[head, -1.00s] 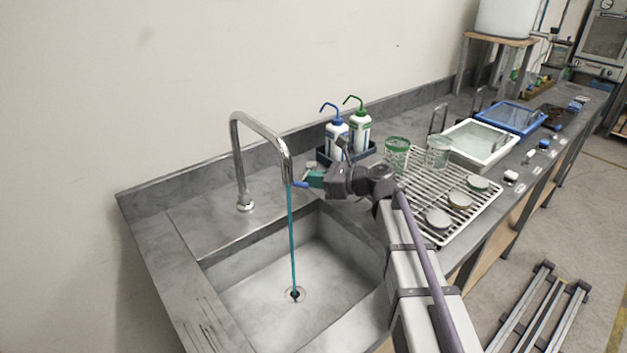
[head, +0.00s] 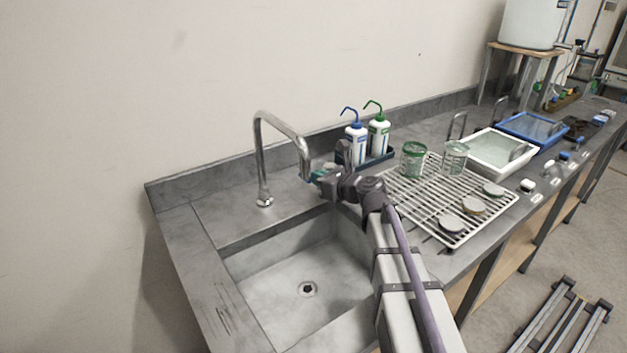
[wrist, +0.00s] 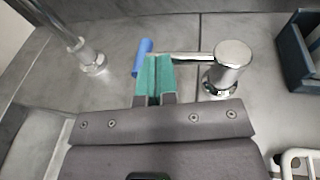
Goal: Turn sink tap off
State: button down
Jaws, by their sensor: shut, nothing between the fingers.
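The sink tap's chrome spout (head: 262,160) curves over the steel sink (head: 275,262), and no water runs from it. In the wrist view, the tap's lever (wrist: 185,56) runs left from a chrome valve post (wrist: 232,62) to a blue grip (wrist: 143,57). My gripper (wrist: 153,62) is shut and empty, its green fingertips at the lever beside the blue grip. I cannot tell whether they touch it. In the head view, my gripper (head: 318,172) is just right of the spout's outlet, and my arm hides much of the lever.
Two wash bottles (head: 378,136) stand in a dark tray behind my gripper. A white wire rack (head: 425,205) with beakers and round dishes lies to the right. White (head: 497,152) and blue (head: 533,128) trays stand farther along. The sink basin is empty.

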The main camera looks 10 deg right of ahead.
jog(key=shift+w+a, duration=0.1)
jog(key=shift+w, duration=0.05)
dwell(0.4)
jog(key=s+a+p+v, duration=0.2)
jog(key=p+v, duration=0.1)
jog(key=v, duration=1.1)
jog(key=s+a+f+n+g+h+p, duration=0.15)
jog(key=s+f+n+g, duration=0.4)
jog(key=n, duration=0.95)
jog(key=s+r+n+g+h+p, duration=0.1)
jog(key=s+n+g+h+p, duration=0.6)
jog(key=n, duration=0.6)
jog(key=shift+s+a+r+h+p, duration=0.25)
jog(key=shift+s+h+p, duration=0.35)
jog(key=shift+s, duration=0.25)
